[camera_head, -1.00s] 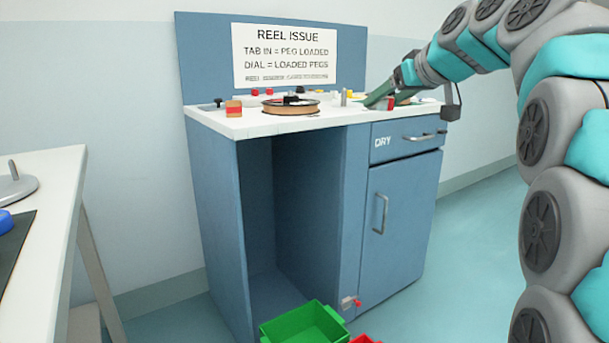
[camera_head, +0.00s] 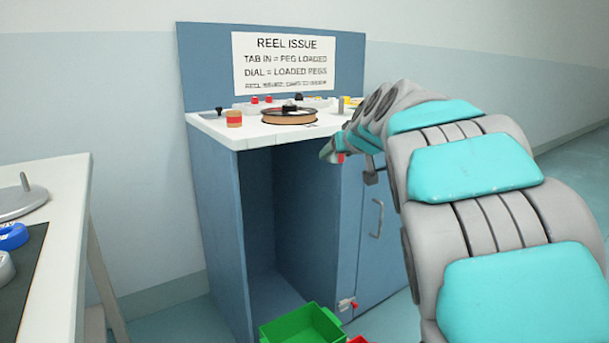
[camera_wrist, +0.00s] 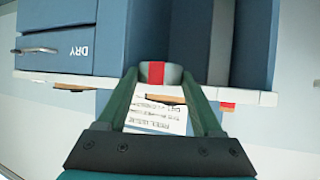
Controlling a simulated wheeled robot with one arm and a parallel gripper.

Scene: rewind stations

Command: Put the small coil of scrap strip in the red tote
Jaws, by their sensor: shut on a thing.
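My gripper (camera_head: 331,153) is in front of the cabinet's counter edge, partly hidden by my arm in the head view. In the wrist view its two green fingers (camera_wrist: 160,78) are shut on a small grey, rounded piece with a red band (camera_wrist: 156,72), which looks to be the coil of scrap strip. In the head view only a bit of red (camera_head: 340,158) shows at the fingertips. The red tote (camera_head: 359,340) shows only as a sliver at the bottom edge, right of the green tote (camera_head: 303,328); its inside is out of view.
The blue cabinet (camera_head: 215,185) has an open bay on its left. A white table (camera_head: 62,215) stands at the left.

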